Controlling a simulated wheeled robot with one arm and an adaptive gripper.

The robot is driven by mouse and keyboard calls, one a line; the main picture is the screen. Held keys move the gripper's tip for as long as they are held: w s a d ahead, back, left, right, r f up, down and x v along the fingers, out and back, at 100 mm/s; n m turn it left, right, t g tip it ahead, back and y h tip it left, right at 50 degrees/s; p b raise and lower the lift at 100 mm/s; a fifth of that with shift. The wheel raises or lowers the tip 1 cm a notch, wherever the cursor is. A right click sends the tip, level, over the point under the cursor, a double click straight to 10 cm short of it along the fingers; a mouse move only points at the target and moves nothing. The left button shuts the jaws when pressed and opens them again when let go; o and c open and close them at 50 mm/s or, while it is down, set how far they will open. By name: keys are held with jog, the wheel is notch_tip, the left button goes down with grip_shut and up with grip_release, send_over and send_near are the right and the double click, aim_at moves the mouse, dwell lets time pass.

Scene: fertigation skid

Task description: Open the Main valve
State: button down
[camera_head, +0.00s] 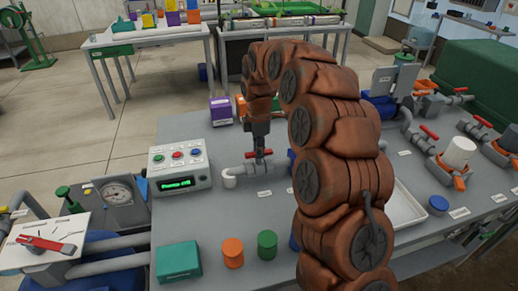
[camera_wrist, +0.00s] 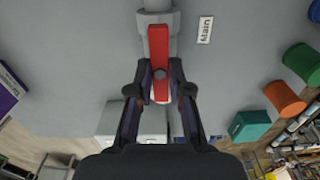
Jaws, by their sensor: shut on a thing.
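The Main valve's red lever handle (camera_wrist: 159,45) lies in the middle of the wrist view, lined up with the grey pipe (camera_wrist: 158,20) under it. The label "Main" (camera_wrist: 205,30) is on the bench to the right of the handle. My gripper (camera_wrist: 160,78) is shut on the red handle, with one dark finger at each side. In the head view my gripper (camera_head: 261,130) points down from above onto the handle (camera_head: 264,153), and partly hides it. The grey valve pipe (camera_head: 245,170) ends in a white elbow at its left.
A control box (camera_head: 180,166) with coloured buttons and a green display stands left of the valve. Purple (camera_head: 221,110), orange (camera_head: 232,252) and green (camera_head: 267,244) containers are on the bench. Other red-handled valves (camera_head: 429,131) are at right, beyond my arm.

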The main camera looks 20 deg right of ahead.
jog(key=shift+n, duration=0.3)
jog(key=c, duration=1.1)
grip_release()
notch_tip(320, 180, up, 12)
